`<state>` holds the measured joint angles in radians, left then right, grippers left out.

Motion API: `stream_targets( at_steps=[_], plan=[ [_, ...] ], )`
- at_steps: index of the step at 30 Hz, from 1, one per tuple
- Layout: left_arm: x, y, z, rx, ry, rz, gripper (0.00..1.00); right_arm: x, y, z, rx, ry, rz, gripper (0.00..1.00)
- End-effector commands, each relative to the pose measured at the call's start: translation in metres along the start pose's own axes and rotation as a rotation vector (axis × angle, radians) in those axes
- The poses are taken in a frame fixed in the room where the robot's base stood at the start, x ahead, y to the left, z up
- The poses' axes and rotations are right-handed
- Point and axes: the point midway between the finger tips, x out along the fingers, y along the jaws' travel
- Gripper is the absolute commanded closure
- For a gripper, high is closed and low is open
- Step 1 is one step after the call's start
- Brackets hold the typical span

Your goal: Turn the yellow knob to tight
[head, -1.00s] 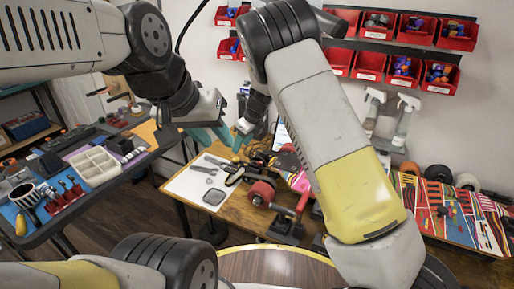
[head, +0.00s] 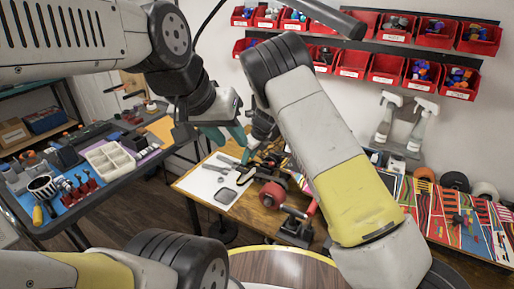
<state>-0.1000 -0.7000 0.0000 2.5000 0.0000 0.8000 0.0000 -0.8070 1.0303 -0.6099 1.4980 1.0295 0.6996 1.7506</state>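I cannot make out the yellow knob in the head view. My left gripper (head: 212,134) hangs from the arm at upper left, with its teal fingers spread apart and nothing seen between them. It is in front of the wooden workbench's back left part. My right gripper (head: 249,152) is mostly hidden behind its own arm and the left gripper. Only a dark part and a bit of teal finger show, just above the bench clutter, so its opening is unclear.
The wooden workbench (head: 196,184) holds a white sheet (head: 207,181), tools, a red-wheeled part (head: 271,194) and a dark metal stand (head: 295,228). Spray bottles (head: 420,122) and red bins (head: 428,72) are behind. A grey side table (head: 110,201) with a white tray (head: 108,159) is left.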

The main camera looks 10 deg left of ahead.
Motion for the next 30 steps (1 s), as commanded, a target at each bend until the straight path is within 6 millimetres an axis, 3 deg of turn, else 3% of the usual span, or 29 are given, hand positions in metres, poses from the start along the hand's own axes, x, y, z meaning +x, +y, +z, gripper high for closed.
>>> stream_targets(
  at_steps=[1,4,17,30],
  plan=[
    [0.0000,0.0000,0.0000,0.000,0.000,0.000,0.65,-0.0001,0.0000,0.0000,0.000,0.000,0.000,0.81],
    [0.0000,0.0000,0.0000,0.000,0.000,0.000,0.65,-0.0002,-0.0001,0.0000,0.000,0.000,0.000,1.00],
    [0.0000,0.0000,0.0000,0.000,0.000,0.000,0.65,-0.0004,-0.0016,0.0002,-0.053,-0.001,0.022,1.00],
    [0.0000,0.0000,0.0000,0.000,0.000,0.000,0.65,0.0002,-0.0045,0.0009,-0.372,-0.002,0.155,1.00]
  ],
)
